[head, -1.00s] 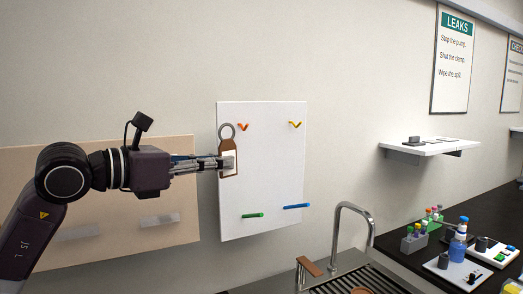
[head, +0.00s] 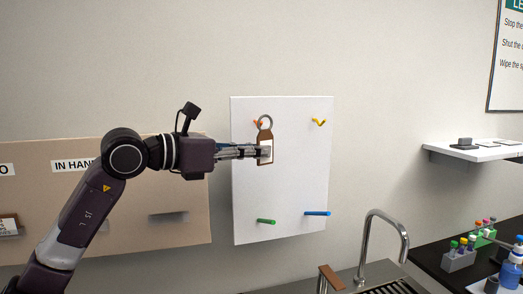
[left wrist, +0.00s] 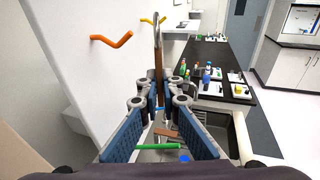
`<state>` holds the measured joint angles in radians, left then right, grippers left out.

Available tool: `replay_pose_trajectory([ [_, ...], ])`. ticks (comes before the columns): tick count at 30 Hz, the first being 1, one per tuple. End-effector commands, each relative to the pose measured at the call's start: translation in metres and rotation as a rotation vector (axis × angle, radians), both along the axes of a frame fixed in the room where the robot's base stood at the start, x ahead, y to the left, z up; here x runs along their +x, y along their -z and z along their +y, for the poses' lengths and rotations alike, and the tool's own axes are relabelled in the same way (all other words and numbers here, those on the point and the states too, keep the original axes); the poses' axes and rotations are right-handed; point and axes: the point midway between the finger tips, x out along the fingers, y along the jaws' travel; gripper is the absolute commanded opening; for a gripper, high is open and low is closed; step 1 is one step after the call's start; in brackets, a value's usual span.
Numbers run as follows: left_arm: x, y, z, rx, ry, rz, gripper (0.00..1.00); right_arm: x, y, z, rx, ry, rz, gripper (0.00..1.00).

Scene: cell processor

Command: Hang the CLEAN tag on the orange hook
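The tag (head: 265,137) is brown with a pale face and a grey ring on top. My left gripper (head: 264,153) is shut on its body and holds it upright in front of the white board (head: 290,180). The tag's wording cannot be read. The orange hook (head: 257,122) is on the board's upper left, partly hidden behind the ring in the head view. In the left wrist view the orange hook (left wrist: 112,41) stands left of the edge-on tag (left wrist: 158,50), with a clear gap between them. My right gripper is not in view.
The board also has a yellow hook (head: 319,122), a green peg (head: 266,221) and a blue peg (head: 317,213). A beige panel (head: 110,195) is at left. A tap (head: 385,225) rises at lower right, below a wall shelf (head: 470,151).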

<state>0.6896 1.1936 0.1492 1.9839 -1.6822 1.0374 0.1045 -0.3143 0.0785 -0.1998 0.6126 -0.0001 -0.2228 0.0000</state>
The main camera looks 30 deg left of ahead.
Motion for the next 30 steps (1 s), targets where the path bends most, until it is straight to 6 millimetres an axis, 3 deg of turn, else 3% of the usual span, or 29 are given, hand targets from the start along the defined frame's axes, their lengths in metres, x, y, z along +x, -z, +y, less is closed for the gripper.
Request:
replay_pose_trajectory([
  [12,0.025,0.004,0.029,-0.002,0.0,0.001,0.0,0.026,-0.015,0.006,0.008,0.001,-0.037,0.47],
  [21,0.035,0.02,0.041,0.0,0.0,0.001,0.0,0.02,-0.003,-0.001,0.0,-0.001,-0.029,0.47],
  [30,0.037,0.023,0.043,0.0,0.0,0.0,0.0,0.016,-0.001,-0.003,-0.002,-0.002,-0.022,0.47],
])
